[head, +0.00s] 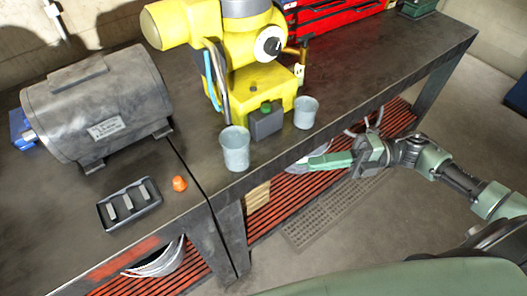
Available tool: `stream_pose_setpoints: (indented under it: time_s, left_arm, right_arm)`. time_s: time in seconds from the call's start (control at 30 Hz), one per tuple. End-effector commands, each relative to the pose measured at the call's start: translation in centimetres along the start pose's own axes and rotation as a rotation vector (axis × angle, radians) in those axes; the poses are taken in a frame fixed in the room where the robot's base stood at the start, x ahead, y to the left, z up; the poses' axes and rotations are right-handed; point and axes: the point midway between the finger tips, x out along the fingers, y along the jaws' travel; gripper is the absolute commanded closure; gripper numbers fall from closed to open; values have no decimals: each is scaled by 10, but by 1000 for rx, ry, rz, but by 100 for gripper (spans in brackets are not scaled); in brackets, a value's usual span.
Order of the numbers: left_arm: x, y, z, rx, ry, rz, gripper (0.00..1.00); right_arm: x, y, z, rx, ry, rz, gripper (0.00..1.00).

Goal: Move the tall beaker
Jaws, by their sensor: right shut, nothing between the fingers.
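Two pale blue-grey beakers stand upright on the dark workbench (330,112). The tall beaker (235,150) is near the bench's front edge, just right of the gap between two bench tops. A shorter beaker (306,113) stands farther right and back. My right gripper (302,165) comes in from the right and is shut and empty. In the picture it shows in front of the bench's front edge, to the right of the tall beaker and apart from it. My left gripper is not in view.
A yellow machine (254,88) stands behind the beakers. A grey motor (100,105) sits at the left. A black tray (129,206) with metal bars and an orange piece (180,184) lie in front of it. A red slatted shelf (272,204) is below the bench.

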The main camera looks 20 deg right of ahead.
Motion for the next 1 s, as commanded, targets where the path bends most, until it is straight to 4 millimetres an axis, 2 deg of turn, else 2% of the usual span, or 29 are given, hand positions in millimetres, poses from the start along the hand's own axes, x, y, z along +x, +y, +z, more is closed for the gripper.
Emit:
stream_pose_setpoints:
  time_s: [0.17,0.5,0.73,1.0]
  left_arm:
    - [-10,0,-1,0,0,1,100]
    - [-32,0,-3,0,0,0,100]
    - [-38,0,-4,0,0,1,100]
    - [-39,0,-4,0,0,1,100]
  right_arm:
    - [26,4,0,-1,1,6,100]
    - [99,5,0,-1,0,6,100]
    - [119,2,24,0,-4,3,100]
    - [124,0,29,2,-3,1,100]
